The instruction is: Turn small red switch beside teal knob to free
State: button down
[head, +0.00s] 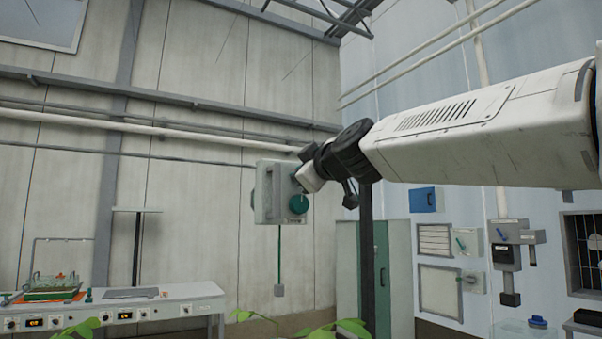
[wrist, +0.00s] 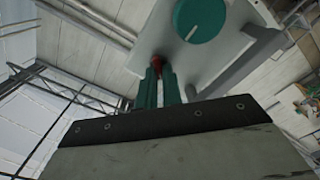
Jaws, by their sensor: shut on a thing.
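The small red switch (wrist: 157,60) shows only as a bit of red between the tips of my gripper's green fingers in the wrist view. My gripper (wrist: 159,73) is shut on it. Most of the switch is hidden by the fingers, and its setting cannot be read. The round teal knob (wrist: 201,19) with a white pointer line sits beside it on the pale box face, apart from the fingers. In the head view the teal knob (head: 298,204) is on the grey wall box (head: 268,204); my wrist covers the switch there.
A green-grey cabinet (head: 400,275) stands right of the box. Wall boxes and panels (head: 440,287) hang farther right. Plant leaves (head: 345,328) rise at the bottom.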

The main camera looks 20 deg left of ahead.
jog(key=c, duration=1.6)
grip_release()
jog(key=shift+o, duration=0.2)
jog(key=shift+d, duration=0.1)
jog(key=v, duration=0.7)
jog(key=shift+s+d, duration=0.25)
jog(key=shift+s, duration=0.05)
